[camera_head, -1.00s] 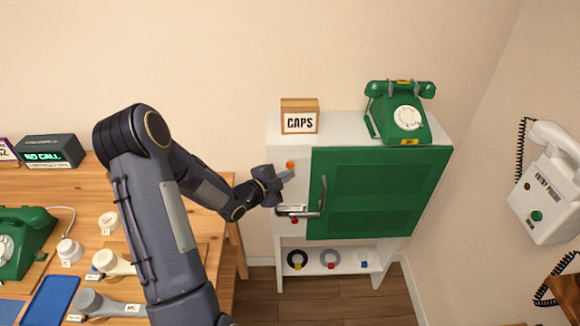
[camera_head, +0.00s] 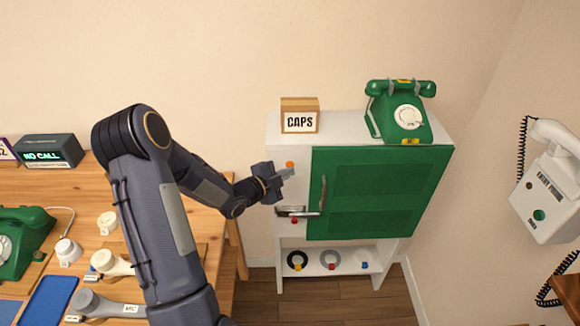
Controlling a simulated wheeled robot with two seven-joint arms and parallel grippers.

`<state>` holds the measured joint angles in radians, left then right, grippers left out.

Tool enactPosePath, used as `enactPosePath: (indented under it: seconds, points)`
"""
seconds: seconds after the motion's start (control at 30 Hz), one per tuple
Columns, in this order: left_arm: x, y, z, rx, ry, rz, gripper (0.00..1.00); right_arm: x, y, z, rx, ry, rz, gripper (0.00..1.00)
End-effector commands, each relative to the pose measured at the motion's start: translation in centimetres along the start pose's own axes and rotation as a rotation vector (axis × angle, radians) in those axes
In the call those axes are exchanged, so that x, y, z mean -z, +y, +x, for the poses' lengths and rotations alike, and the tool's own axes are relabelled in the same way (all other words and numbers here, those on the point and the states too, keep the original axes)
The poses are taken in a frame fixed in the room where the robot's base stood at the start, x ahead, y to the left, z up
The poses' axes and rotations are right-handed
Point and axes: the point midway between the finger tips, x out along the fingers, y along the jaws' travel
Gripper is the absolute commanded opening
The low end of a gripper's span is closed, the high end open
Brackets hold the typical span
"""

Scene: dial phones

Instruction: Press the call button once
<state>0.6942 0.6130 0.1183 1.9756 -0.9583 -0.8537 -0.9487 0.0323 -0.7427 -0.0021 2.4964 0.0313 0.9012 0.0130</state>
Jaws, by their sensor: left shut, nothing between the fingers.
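A small orange button (camera_head: 290,164) is on the white left part of the cabinet front (camera_head: 291,187). My left gripper (camera_head: 288,172) is shut and empty, with its fingertips right at the lower edge of the orange button. I cannot tell whether they touch it. A red button (camera_head: 294,220) sits lower on the same white strip, below a metal bracket. A green button (camera_head: 538,215) is on the white entry phone (camera_head: 553,190) on the right wall. No button carries a readable "call" label. My right gripper is not in view.
The cabinet's green door (camera_head: 380,195) is closed, with a metal handle (camera_head: 323,195). A green dial phone (camera_head: 402,112) and a CAPS box (camera_head: 300,116) stand on top. The wooden table (camera_head: 125,185) at left holds a NO CALL display (camera_head: 48,151), a green phone and several handset parts.

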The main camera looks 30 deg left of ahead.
Motion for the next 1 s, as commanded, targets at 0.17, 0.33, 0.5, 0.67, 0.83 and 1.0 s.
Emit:
enactPosePath:
  seconds: [0.17, 0.33, 0.5, 0.67, 0.83, 1.0]
  points:
    - [-0.08, -0.02, 0.1, 0.0, 0.0, 0.0, 0.0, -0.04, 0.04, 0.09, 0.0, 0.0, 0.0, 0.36]
    - [-0.18, -0.12, 0.26, 0.0, 0.001, 0.0, 0.0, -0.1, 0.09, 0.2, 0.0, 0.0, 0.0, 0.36]
    - [-0.29, -0.23, 0.4, 0.0, 0.0, 0.001, 0.0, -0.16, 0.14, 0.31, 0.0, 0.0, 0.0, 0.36]
    - [-0.39, -0.32, 0.54, 0.0, 0.0, 0.001, 0.0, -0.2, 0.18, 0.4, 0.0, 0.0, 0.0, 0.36]
    - [-0.41, -0.38, 0.56, 0.0, 0.0, 0.0, 0.0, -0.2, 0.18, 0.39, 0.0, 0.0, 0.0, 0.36]
    - [-0.4, -0.36, 0.54, 0.0, 0.0, 0.0, 0.0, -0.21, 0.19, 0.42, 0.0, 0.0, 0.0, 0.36]
